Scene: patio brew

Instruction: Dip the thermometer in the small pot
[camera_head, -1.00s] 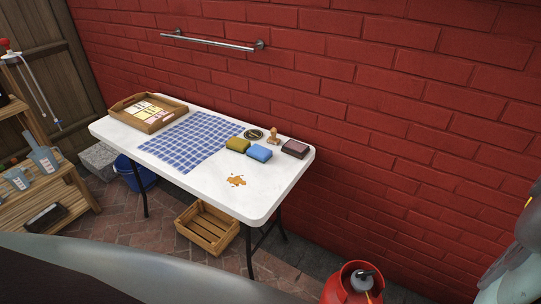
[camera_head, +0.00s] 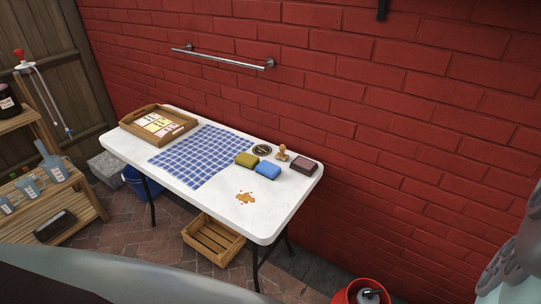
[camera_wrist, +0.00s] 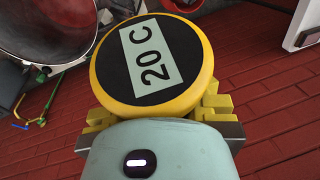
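The thermometer (camera_wrist: 150,60) shows in the wrist view as a round black dial with a yellow rim and a pale label reading 20 C. My gripper (camera_wrist: 155,112) is shut on it, with yellow finger pads on either side just below the dial. The thermometer's stem is hidden behind the dial. A large shiny round metal vessel (camera_wrist: 50,28) is partly in view at the upper left of the wrist view, apart from the dial. I cannot tell whether it is the small pot. No pot shows in the head view, and my gripper is outside it.
A white table (camera_head: 215,205) stands by the red brick wall, with a wooden tray (camera_head: 184,127), checked cloth (camera_head: 190,160), sponges and an orange spill. A wooden crate (camera_head: 213,240) lies under it. Shelves with bottles stand left.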

